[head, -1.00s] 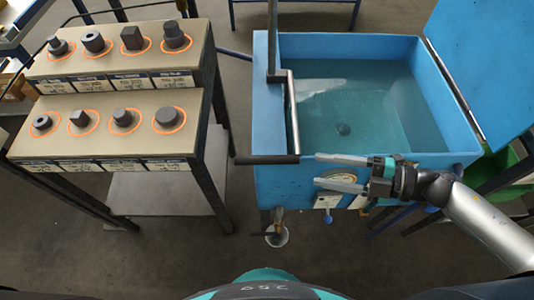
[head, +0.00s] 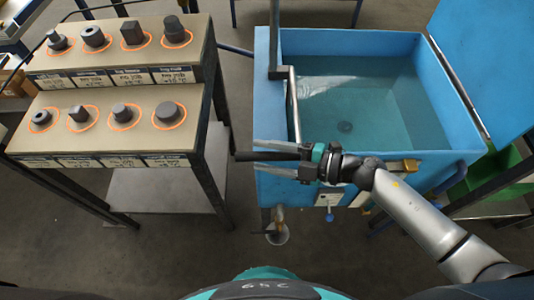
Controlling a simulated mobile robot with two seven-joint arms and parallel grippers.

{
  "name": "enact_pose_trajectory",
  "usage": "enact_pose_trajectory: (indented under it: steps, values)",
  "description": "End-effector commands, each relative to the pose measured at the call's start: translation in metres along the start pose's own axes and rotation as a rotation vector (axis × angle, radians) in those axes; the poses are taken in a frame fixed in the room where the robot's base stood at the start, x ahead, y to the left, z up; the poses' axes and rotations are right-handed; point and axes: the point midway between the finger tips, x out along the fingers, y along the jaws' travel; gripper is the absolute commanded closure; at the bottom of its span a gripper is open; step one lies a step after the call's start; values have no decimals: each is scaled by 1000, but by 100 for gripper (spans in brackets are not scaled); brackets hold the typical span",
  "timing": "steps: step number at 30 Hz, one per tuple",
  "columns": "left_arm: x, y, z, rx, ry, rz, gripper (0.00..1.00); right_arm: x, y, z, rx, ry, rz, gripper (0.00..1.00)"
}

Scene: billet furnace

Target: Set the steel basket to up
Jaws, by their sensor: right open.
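The blue quench tank (head: 267,95) holds clear water with a dark round spot on its floor. I cannot make out a steel basket in the water. A steel lever arm (head: 292,100) runs along the tank's left rim from a dark upright post (head: 275,40). My left gripper is not in view.
A two-tier stand (head: 112,85) with several dark metal parts in orange rings stands left of the tank. A blue raised lid (head: 495,50) is at the right. A funnel-like drain (head: 278,234) hangs below the tank's front. Bare floor shows between stand and tank.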

Motion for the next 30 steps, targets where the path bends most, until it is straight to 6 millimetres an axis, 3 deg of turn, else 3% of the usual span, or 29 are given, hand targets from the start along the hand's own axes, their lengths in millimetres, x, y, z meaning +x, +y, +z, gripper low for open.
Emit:
enact_pose_trajectory:
  steps: [3,18,30]
  values:
    - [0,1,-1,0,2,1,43,0,0,0,0,0,0,44]
    - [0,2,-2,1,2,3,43,-1,0,0,0,0,0,100]
    - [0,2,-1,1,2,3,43,-1,0,0,0,0,0,100]
